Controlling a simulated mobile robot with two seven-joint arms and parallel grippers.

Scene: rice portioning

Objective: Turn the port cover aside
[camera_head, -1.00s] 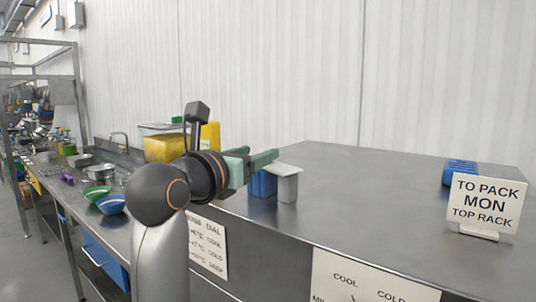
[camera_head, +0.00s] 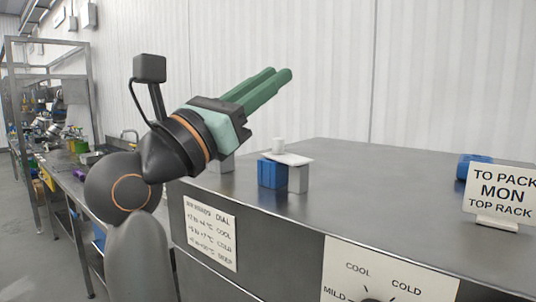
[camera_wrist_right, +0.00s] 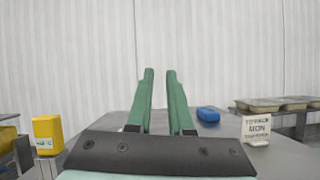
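A white flat plate with a short knob, which looks like the port cover (camera_head: 292,159), sits on the steel counter over a blue ribbed block (camera_head: 271,174) and a grey post (camera_head: 298,178). What lies under the plate is hidden. The cover does not show in the wrist view. My left gripper is not in view.
The steel counter (camera_head: 400,205) is mostly bare. A "TO PACK MON TOP RACK" sign (camera_head: 500,195) and a blue object (camera_head: 470,165) stand at the right. A dial panel (camera_head: 385,275) is on the front. A yellow container (camera_wrist_right: 47,135) shows in the wrist view.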

